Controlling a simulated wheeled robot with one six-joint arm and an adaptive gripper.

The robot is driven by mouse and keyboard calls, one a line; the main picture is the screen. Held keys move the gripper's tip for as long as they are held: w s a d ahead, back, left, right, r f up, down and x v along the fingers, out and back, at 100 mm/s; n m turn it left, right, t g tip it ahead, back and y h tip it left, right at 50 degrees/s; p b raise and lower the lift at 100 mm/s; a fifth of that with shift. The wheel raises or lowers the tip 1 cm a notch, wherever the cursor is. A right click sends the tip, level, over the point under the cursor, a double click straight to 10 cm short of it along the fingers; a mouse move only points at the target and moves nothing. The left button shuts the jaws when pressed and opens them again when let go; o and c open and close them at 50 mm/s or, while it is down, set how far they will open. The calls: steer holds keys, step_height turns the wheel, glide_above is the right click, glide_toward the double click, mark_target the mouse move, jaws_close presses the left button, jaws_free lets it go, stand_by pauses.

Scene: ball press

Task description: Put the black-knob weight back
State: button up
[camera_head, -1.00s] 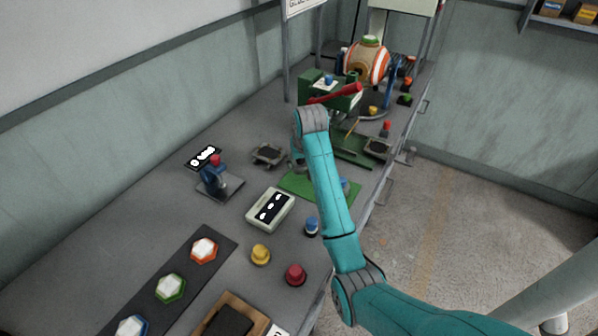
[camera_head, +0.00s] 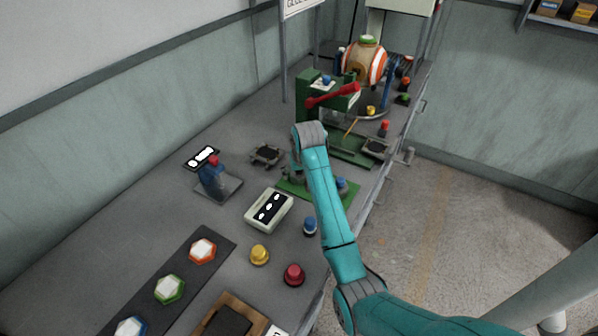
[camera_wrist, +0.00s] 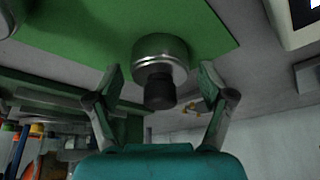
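The black-knob weight (camera_wrist: 160,62) is a short silver cylinder with a black knob, seen in the wrist view against a green mat (camera_wrist: 85,28). My gripper (camera_wrist: 160,78) is open, with one finger on each side of the weight and a visible gap on both sides. In the head view the green mat (camera_head: 325,195) lies mid-bench under my arm. There my arm hides the weight and most of my gripper.
A blue-knob piece (camera_head: 341,185) stands at the mat's right. A pale box with a dark panel (camera_head: 268,209), a blue-topped piece (camera_head: 310,226), a yellow knob (camera_head: 259,255) and a red knob (camera_head: 293,274) stand nearer. A green press with a red lever (camera_head: 333,95) stands behind.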

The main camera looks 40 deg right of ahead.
steer(key=v, duration=1.2)
steer(key=shift+r, duration=0.1)
stand_by(0.5)
